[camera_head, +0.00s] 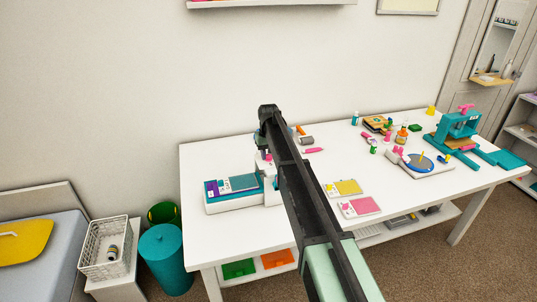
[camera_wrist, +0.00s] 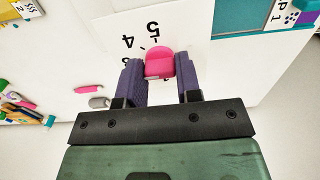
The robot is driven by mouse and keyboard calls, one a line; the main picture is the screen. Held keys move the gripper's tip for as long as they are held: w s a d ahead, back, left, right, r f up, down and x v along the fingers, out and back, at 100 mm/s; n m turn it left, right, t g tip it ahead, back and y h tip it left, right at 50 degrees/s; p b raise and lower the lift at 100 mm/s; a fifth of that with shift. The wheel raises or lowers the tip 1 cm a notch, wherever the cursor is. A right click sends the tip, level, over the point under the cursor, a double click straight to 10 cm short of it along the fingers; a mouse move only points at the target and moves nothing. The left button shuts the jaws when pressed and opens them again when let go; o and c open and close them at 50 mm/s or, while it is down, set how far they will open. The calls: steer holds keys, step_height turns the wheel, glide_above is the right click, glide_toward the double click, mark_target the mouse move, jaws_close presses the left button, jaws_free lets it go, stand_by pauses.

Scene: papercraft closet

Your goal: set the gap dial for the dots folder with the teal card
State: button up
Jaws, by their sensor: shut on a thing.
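The pink dial knob (camera_wrist: 159,65) is in the middle of the wrist view, on a white plate (camera_wrist: 190,25) with printed figures, of which a 5 and a 4 can be read. My gripper (camera_wrist: 162,84) is shut on the knob, with a purple finger on each side. In the head view the white folder machine (camera_head: 230,206) stands at the table's left end. A teal card (camera_head: 240,183) lies on its top, beside a purple piece (camera_head: 211,189). My arm hides much of the dial area in the head view.
Yellow (camera_head: 346,187) and pink (camera_head: 360,206) cards lie on the table right of my arm. A teal press (camera_head: 458,130) and a blue round pad (camera_head: 419,161) stand farther right. A pink marker (camera_wrist: 88,87) lies near the dial.

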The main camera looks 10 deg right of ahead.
steer(key=o, duration=0.9)
steer(key=shift+r, duration=0.1)
step_height(320, 180, up, 11)
steer(key=p, duration=1.1)
steer(key=shift+f, duration=0.25)
steer(key=shift+m, duration=0.6)
steer(key=s+f+b, duration=0.1)
steer(key=s, duration=1.3)
steer(key=s+f+b, duration=0.2)
steer(key=s, duration=1.2)
steer(key=s+f+b, duration=0.2)
steer(key=s, duration=1.1)
steer(key=shift+s+d, duration=0.1)
steer(key=shift+s, duration=0.3)
